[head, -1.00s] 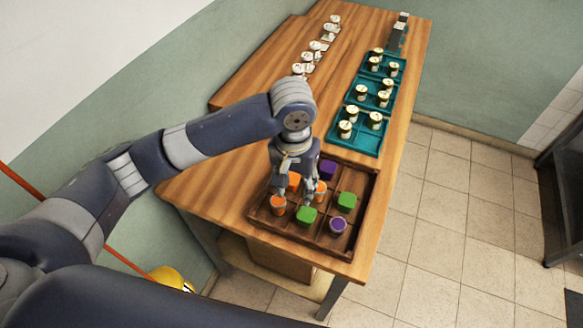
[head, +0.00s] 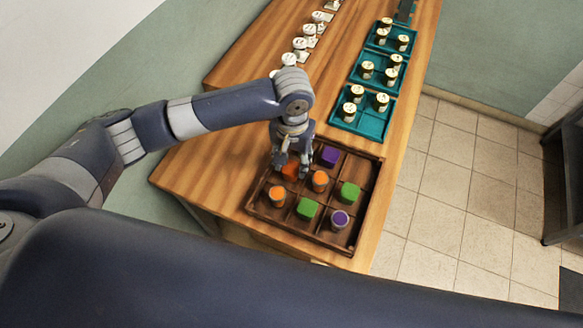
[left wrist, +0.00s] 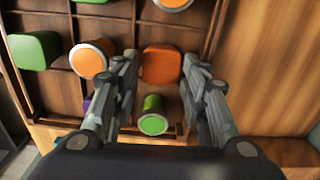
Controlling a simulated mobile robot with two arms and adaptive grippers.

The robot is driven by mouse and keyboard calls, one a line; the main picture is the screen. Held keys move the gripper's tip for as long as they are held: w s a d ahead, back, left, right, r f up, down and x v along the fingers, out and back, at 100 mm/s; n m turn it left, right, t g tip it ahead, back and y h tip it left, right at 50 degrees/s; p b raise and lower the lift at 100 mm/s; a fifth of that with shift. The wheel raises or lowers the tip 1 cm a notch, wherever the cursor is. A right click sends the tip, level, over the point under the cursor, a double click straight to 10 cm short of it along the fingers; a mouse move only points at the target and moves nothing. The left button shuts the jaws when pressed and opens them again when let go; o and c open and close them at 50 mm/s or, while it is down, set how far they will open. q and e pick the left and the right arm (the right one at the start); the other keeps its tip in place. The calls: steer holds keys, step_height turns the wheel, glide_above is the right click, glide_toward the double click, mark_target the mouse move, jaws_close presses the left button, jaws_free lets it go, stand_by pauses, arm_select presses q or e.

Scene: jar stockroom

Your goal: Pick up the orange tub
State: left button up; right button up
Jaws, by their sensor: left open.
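A squarish orange tub (head: 290,172) sits in a compartment of the dark wooden tray (head: 365,207), partly hidden behind my left gripper (head: 291,168) in the head view. In the left wrist view the orange tub (left wrist: 161,65) shows between the two spread fingertips of my left gripper (left wrist: 160,62). The gripper is open and holds nothing; I cannot tell how far above the tub its tips are. Two round jars with orange lids, one left (head: 278,194) and one right (head: 320,180), stand in nearby compartments. My right gripper is not in view.
A green-lidded jar (left wrist: 152,122) is close below the fingers in the wrist view. Teal trays (head: 373,122) with jars stand farther back on the wooden table.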

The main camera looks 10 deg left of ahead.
mark_target(291, 168)
arm_select(q)
steer(key=f, duration=0.3)
steer(key=shift+s+a+f+p, duration=0.1)
steer(key=shift+s+f+p, duration=0.1)
steer(key=shift+p, duration=0.2)
steer(key=shift+f, duration=0.15)
steer(key=c, duration=0.7)
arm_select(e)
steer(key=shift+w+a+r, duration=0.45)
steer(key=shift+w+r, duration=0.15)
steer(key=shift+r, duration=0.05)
arm_select(q)
steer(key=shift+c, duration=0.2)
